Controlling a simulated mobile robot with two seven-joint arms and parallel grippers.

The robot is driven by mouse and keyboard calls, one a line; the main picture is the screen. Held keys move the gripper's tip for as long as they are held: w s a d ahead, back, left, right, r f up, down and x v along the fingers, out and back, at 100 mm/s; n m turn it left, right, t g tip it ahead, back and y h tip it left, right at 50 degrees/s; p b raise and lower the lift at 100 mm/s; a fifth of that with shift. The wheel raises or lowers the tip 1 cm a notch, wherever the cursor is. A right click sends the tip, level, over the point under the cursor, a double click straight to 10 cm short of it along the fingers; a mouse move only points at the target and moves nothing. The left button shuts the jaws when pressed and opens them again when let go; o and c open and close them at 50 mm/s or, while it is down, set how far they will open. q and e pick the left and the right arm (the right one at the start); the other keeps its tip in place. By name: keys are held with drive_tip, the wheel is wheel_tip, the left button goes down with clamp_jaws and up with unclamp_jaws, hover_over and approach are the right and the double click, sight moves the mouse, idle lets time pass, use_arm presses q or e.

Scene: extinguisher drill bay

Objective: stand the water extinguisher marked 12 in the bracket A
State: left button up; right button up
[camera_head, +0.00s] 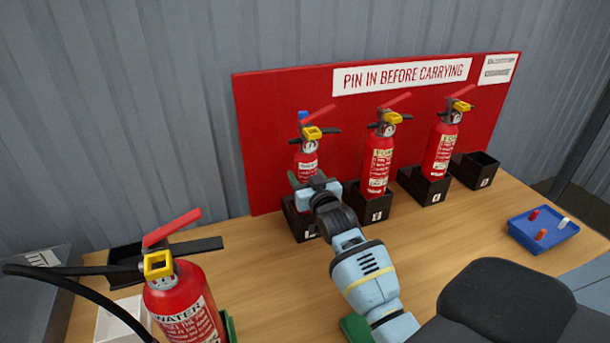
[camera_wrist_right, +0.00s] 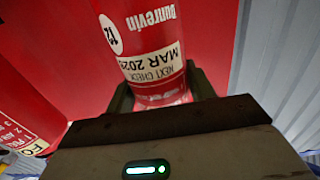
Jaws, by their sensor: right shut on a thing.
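The red extinguisher marked 12 (camera_head: 307,165) stands upright at the leftmost black bracket (camera_head: 303,226) by the red board. Its round 12 label and check label show in the right wrist view (camera_wrist_right: 152,50). It has a yellow piece and a red lever on top. My right gripper (camera_head: 314,188) is shut on its body, with a finger on each side. The gripper hides its base, so I cannot tell whether it rests on the bracket floor. The bracket's letter is too small to read. My left gripper is not in view.
Two red extinguishers (camera_head: 378,160) (camera_head: 441,150) stand in the brackets to the right; the far-right bracket (camera_head: 475,170) is empty. A large WATER extinguisher (camera_head: 185,303) with a black hose is at the near left. A blue tray (camera_head: 520,231) holds small red and white pieces.

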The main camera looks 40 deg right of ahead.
drive_tip(key=shift+f+b, duration=0.3)
drive_tip(key=shift+f, duration=0.25)
idle(0.9)
drive_tip(key=o, duration=1.6)
drive_tip(key=shift+c, duration=0.2)
drive_tip(key=v, duration=0.7)
drive_tip(key=shift+s+f, duration=0.2)
drive_tip(key=shift+s, duration=0.2)
drive_tip(key=shift+a, duration=0.1)
